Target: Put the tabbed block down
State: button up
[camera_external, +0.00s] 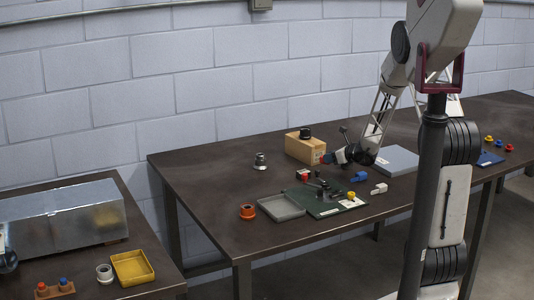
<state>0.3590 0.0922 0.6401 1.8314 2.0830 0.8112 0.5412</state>
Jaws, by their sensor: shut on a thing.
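A tan block (300,148), which looks like the tabbed block, is at the back middle of the dark table, with a small black piece on top. I cannot tell whether the block's underside touches the table.
A green board (328,206) with small parts and a grey tray (281,208) lie in front. An orange cup (247,212) and a metal fitting (260,161) stand to the left. A grey plate (397,160) lies to the right. The table's left end is clear.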

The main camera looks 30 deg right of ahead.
jog(key=shift+w+d, duration=0.15)
jog(key=shift+w, duration=0.4)
jog(key=shift+f, duration=1.8)
jog(key=shift+f, duration=0.1)
jog(key=o, duration=1)
jog(key=shift+s, duration=0.1)
jog(key=shift+s+d+r, duration=0.1)
jog(key=shift+s+r, duration=0.05)
jog(key=shift+r, duration=0.05)
jog(key=v, duration=1.1)
jog(key=shift+s+r, duration=0.2)
